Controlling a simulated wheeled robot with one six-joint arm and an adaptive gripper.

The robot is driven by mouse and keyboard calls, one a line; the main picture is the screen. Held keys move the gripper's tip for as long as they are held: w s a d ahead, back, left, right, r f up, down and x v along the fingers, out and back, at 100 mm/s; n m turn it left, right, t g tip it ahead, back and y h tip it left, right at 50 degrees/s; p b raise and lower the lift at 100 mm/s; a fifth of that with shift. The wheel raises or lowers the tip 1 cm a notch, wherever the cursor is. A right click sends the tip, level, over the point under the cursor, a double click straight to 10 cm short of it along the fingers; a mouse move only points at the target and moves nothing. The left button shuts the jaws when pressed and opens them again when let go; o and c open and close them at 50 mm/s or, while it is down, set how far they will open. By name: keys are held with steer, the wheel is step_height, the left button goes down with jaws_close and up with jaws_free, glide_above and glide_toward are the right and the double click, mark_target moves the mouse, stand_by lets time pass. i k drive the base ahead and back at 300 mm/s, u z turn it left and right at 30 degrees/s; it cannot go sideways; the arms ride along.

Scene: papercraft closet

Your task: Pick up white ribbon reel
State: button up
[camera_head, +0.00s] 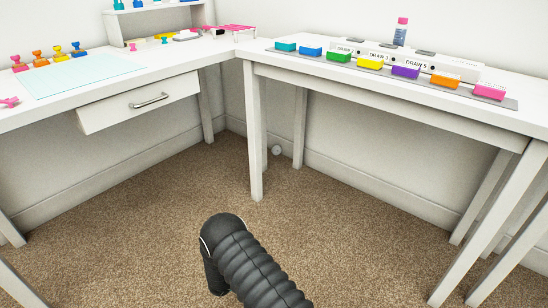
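A small white round thing (276,150) shows low behind the legs of the right table, near the skirting board at the back. It may be the white ribbon reel, but it is too small to tell, and I cannot tell whether it lies on the floor or is on the wall. No other ribbon reel can be made out. My black ribbed arm rises from the bottom middle of the view, above the carpet and well in front of the tables. My gripper's fingers do not show.
A left table (110,88) has a partly open drawer (140,102) with a handle. A right table (400,95) carries a row of coloured blocks, white boxes and a bottle (400,32). The carpet (150,220) between the tables is clear; several table legs stand around it.

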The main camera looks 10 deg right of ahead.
mark_target(276, 150)
steer(key=u, duration=0.7)
steer(key=i, duration=1.15)
steer(key=u, duration=0.35)
steer(key=i, duration=1.1)
steer(key=z, duration=1.2)
steer(key=i, duration=0.7)
steer(key=z, duration=0.65)
